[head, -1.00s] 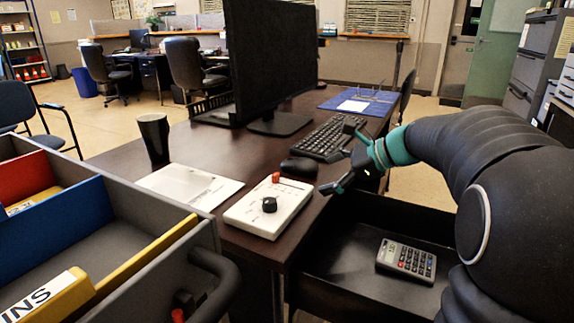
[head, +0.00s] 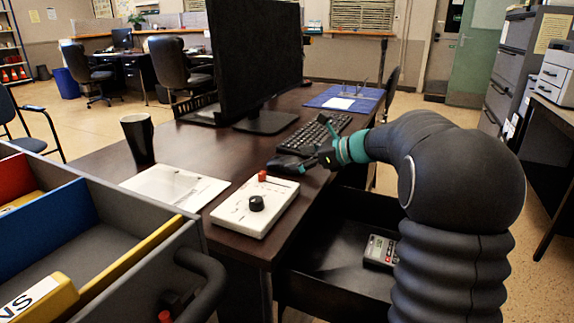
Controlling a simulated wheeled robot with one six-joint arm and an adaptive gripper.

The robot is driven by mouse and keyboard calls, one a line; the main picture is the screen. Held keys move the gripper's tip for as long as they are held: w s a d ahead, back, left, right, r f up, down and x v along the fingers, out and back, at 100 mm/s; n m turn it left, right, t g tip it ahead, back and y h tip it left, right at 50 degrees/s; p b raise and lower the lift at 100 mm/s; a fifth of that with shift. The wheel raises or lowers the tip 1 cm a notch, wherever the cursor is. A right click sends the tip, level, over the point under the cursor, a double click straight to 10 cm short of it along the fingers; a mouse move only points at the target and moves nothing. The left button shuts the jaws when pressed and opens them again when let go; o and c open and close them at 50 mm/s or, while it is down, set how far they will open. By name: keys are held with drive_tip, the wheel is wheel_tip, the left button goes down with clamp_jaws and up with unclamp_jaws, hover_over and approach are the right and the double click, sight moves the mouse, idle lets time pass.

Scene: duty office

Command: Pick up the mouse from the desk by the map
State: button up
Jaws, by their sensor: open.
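The dark mouse (head: 281,164) lies on the brown desk (head: 190,140), behind the white box with a black knob and in front of the keyboard. My gripper (head: 309,150) reaches in from the right, low over the desk. It is open, with one dark finger close beside the mouse's right side. Whether that finger touches the mouse cannot be told. Nothing shows between the fingers. The finger and teal-banded wrist hide part of the desk and keyboard.
The white control box (head: 238,218), keyboard (head: 316,133), monitor (head: 255,60) and black cup (head: 139,139) stand around the mouse. An open drawer (head: 325,262) holding a calculator (head: 380,250) sits below my arm. A grey divided bin (head: 150,262) fills the lower left.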

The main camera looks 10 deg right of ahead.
sight(291, 159)
drive_tip(key=shift+x, duration=2.65)
drive_tip(key=shift+r, duration=0.2)
drive_tip(key=c, duration=1.3)
